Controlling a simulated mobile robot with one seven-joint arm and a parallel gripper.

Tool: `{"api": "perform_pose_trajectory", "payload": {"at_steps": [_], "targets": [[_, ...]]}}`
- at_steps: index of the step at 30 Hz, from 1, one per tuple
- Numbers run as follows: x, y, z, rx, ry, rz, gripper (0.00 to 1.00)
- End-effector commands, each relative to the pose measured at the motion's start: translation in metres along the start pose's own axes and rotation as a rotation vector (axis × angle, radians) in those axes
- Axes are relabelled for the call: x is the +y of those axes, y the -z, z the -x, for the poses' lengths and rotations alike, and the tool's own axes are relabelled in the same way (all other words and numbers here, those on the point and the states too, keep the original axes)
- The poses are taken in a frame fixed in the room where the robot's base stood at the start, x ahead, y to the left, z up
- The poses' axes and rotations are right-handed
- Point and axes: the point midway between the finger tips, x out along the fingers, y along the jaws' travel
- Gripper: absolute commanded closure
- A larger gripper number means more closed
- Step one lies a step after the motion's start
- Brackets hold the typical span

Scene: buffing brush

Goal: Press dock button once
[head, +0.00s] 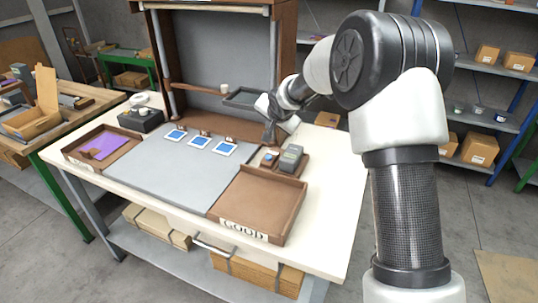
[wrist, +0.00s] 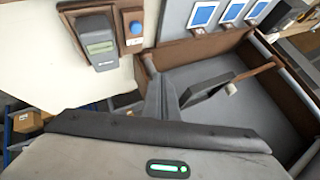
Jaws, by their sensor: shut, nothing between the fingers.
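The dock is a brown base (head: 302,167) at the back right of the table, with a grey handheld device (head: 290,156) on it. The blue round button (head: 269,156) sits left of the device. In the wrist view the button (wrist: 136,27) stands on its brown plate (wrist: 131,45), beside the grey device (wrist: 98,40) with its small display. My gripper (head: 269,141) is shut and empty, above and close behind the button in the head view. In the wrist view its fingertips (wrist: 160,79) point up the picture, apart from the button.
A brown tray marked GOOD (head: 257,203) is at the front right; another tray (head: 78,157) holds a purple piece at left. Three blue-faced cards (head: 199,142) lie mid-table. A dark box with a knob (head: 141,118) stands back left. The grey mat (head: 165,172) is clear in front.

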Motion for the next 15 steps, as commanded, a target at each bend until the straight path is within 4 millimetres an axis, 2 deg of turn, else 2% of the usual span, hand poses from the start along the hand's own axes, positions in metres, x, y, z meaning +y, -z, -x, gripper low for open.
{"api": "perform_pose_trajectory", "payload": {"at_steps": [4,15], "targets": [[-0.001,-0.0048,-0.0123,-0.004,0.012,-0.016,1.0],[-0.0011,-0.0052,-0.0134,-0.004,0.013,-0.019,1.0]]}}
